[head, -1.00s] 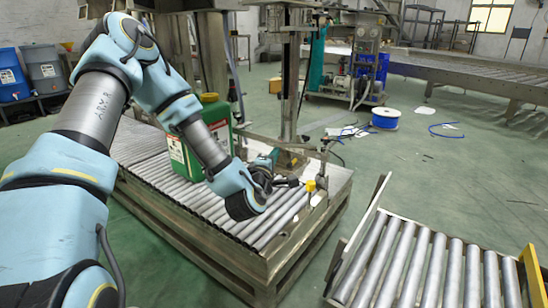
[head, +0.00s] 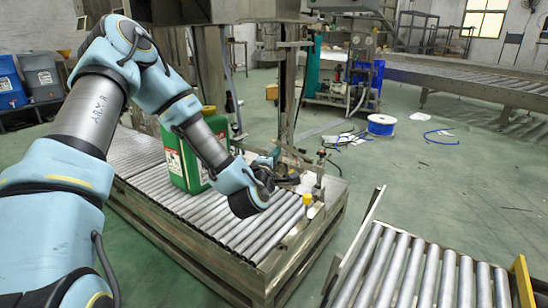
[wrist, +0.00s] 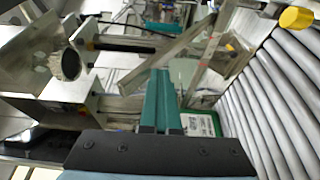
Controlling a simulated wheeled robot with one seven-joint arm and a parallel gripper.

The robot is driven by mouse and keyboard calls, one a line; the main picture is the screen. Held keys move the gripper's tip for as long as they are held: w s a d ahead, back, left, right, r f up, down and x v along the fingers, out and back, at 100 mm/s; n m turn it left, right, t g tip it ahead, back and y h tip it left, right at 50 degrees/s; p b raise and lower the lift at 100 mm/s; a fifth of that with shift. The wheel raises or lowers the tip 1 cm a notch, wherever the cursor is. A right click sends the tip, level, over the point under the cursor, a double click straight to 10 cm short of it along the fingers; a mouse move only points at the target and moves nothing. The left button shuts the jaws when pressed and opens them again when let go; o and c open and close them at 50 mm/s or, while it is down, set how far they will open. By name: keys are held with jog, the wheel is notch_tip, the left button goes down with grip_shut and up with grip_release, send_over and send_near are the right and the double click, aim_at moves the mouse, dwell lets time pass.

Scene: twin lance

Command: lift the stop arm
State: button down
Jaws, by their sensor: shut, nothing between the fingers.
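My gripper (wrist: 162,72) points forward in the wrist view, its two teal fingers together with nothing between them. A flat metal bar (wrist: 190,48), which looks like the stop arm, slants across just beyond the fingertips. I cannot tell whether they touch it. The fingers and the bar are hard to make out there, among the metal fittings by the yellow cap (head: 307,200).
A green container (head: 180,165) stands on the rollers left of my wrist. A metal post (head: 290,95) rises behind the fittings. A second roller conveyor (head: 420,275) is at lower right.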

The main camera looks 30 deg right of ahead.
jog(key=shift+w+d+r+p, duration=0.1)
jog(key=shift+d+r+p, duration=0.1)
jog(key=shift+r, duration=0.25)
jog(key=shift+w+d+r+p, duration=0.1)
jog(key=shift+r+p, duration=0.1)
jog(key=shift+r, duration=0.25)
jog(key=shift+d, duration=0.1)
jog(key=shift+w+d+r+p, duration=0.3)
jog(key=shift+d+r+p, duration=0.2)
jog(key=shift+r, duration=0.2)
jog(key=shift+w+d+r+p, duration=0.25)
jog(key=shift+d+r+p, duration=0.25)
jog(key=shift+r, duration=0.25)
jog(key=shift+w+d+r+p, duration=0.3)
jog(key=shift+d+r+p, duration=0.2)
jog(key=shift+r, duration=0.2)
jog(key=w+d+r+p, duration=0.1)
jog(key=d, duration=0.1)
jog(key=w+d+r+p, duration=0.1)
jog(key=r, duration=0.1)
jog(key=shift+w+d+r, duration=0.1)
jog(key=shift+d+r, duration=0.05)
jog(key=shift+d, duration=0.25)
